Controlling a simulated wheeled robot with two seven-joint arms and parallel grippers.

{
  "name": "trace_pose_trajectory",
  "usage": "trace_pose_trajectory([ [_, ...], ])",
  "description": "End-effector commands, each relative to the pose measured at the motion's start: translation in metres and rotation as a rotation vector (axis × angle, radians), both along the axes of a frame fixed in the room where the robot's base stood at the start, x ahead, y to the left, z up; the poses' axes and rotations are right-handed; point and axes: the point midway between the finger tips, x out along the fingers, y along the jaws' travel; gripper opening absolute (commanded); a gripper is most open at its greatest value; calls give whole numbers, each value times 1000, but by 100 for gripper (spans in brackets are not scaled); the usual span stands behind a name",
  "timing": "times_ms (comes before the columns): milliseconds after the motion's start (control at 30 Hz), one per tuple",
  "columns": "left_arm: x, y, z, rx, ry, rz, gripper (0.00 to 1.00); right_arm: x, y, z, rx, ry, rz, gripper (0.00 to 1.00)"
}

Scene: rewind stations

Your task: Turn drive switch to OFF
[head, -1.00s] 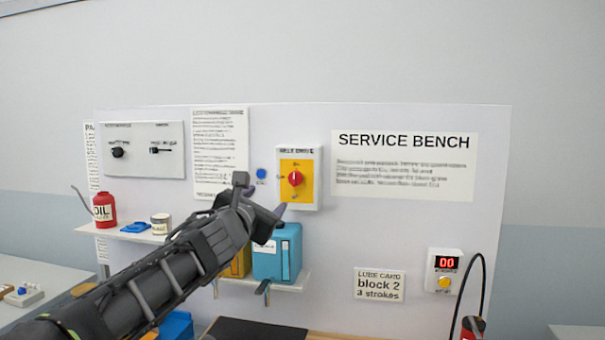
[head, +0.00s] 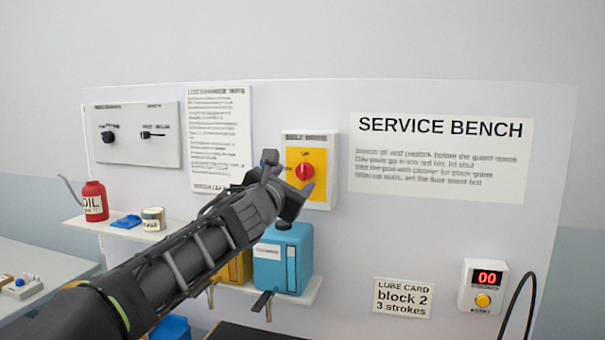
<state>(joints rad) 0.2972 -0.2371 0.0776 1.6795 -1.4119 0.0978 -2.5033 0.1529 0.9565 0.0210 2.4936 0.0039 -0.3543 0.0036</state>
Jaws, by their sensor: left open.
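The drive switch is a red rotary knob (head: 305,171) on a yellow plate (head: 319,158) in a white box (head: 330,199) on the upright panel. The word above the knob looks like ON; the other lettering is too small to read. My left gripper (head: 287,172) is open and empty, just left of and in front of the knob, its fingers overlapping the yellow plate's left and lower parts. I cannot tell whether a finger touches the knob. My right gripper is not in view.
A shelf (head: 160,236) at left holds a red oil can (head: 92,202), a blue item (head: 126,221) and a small tin (head: 153,219). Below the switch, a blue container (head: 270,262) and a yellow one (head: 236,269) stand on another shelf. A red-display counter box (head: 484,286) is at lower right.

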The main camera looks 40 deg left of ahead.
Motion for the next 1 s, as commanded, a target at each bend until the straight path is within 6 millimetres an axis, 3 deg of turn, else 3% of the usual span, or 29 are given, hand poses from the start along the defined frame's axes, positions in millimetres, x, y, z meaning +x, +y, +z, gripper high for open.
trace_pose_trajectory([
  [500, 64, 22, 0, -1, 1, 0, 59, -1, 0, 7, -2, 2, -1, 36],
  [867, 70, 24, 0, 0, 0, -1, 59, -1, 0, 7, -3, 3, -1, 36],
  [1000, 70, 24, 0, 0, 0, -1, 48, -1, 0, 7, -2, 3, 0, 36],
])
